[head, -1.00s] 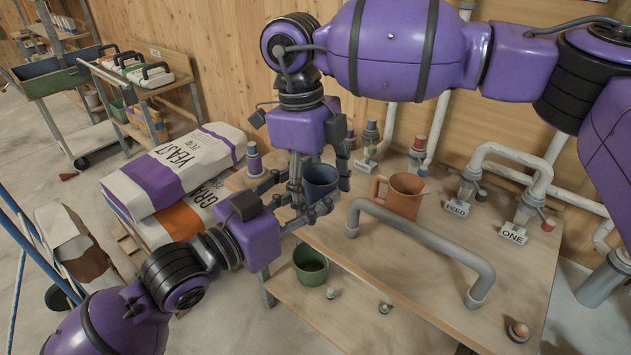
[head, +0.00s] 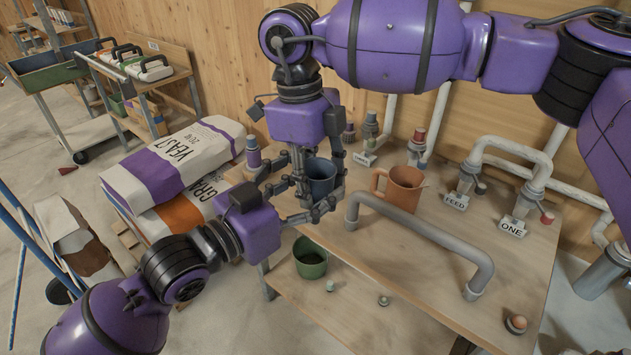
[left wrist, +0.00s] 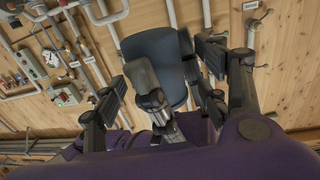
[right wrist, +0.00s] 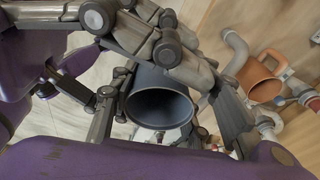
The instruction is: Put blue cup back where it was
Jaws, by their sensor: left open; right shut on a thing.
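The blue cup (head: 321,172) is upright at the left end of the wooden table, partly hidden by fingers. My right gripper (head: 319,190) reaches down from above and is shut on the cup. In the right wrist view I look into the open mouth of the cup (right wrist: 160,106), which looks empty. My left gripper (head: 298,186) comes in from the left, open, with its fingers spread on either side of the cup. In the left wrist view the cup (left wrist: 157,50) sits between these fingers, with a right-gripper finger in front. Whether the left fingers touch it is unclear.
An orange mug (head: 404,190) stands on the table (head: 390,275) to the right of the cup. A grey pipe handle (head: 425,240) arches in front of it. A green pot (head: 310,258) is on the lower shelf. Feed sacks (head: 175,160) are stacked at left.

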